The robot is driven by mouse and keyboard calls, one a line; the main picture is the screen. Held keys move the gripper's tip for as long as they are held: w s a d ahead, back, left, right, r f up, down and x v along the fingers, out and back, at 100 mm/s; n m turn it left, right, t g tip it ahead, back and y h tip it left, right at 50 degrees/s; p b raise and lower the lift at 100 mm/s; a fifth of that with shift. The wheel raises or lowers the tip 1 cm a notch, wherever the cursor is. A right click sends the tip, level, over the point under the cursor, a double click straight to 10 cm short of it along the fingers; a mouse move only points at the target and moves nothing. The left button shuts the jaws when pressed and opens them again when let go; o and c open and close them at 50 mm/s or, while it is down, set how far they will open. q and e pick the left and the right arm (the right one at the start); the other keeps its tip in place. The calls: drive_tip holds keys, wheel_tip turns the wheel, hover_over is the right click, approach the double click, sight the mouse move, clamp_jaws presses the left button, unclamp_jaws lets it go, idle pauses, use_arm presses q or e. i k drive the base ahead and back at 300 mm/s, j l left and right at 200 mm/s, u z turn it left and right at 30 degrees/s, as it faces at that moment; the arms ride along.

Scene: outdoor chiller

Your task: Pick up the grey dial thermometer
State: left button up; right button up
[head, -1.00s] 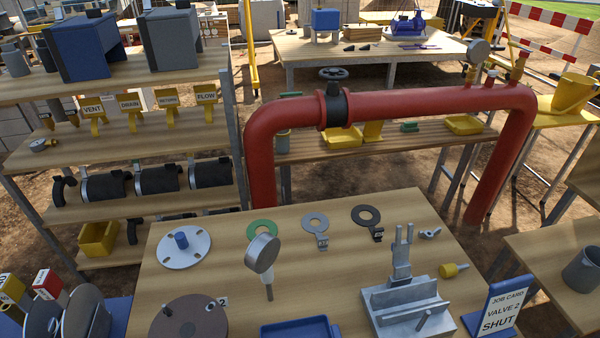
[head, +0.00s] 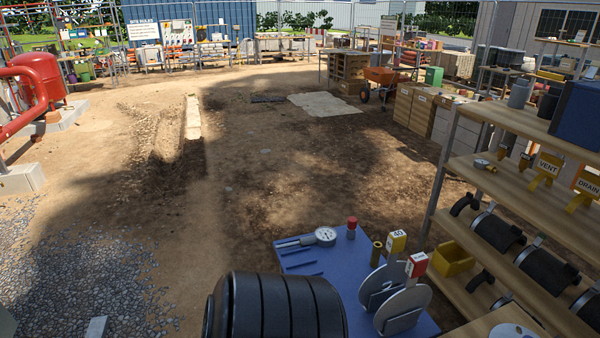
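A grey dial thermometer with a stem, which lay on the wooden bench in the earlier view, is out of view now. A white-faced dial instrument (head: 325,236) with a long grey bar lies on the blue table (head: 345,264) at the bottom centre; I cannot tell its exact kind. Another small dial gauge (head: 482,163) lies on the wooden shelf rack at the right. Neither of my grippers is in view.
Grey discs (head: 402,308) on a stand and red and yellow tags share the blue table. A large black ribbed cylinder (head: 275,305) stands at the bottom centre. Shelves (head: 505,192) fill the right. Open dirt ground (head: 290,175) lies beyond; red pipework (head: 40,90) stands left.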

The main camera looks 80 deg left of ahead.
sight(324, 236)
drive_tip(key=u, duration=0.45)
drive_tip(key=j+u, duration=0.1)
drive_tip(key=u, duration=0.35)
drive_tip(key=k+u, duration=0.1)
drive_tip(key=u, duration=0.4)
drive_tip(key=j+u, duration=0.15)
drive_tip(key=u, duration=0.75)
drive_tip(key=j+z, duration=0.1)
drive_tip(key=z, duration=0.35)
drive_tip(key=i+j+z, duration=0.1)
drive_tip(key=z, duration=0.4)
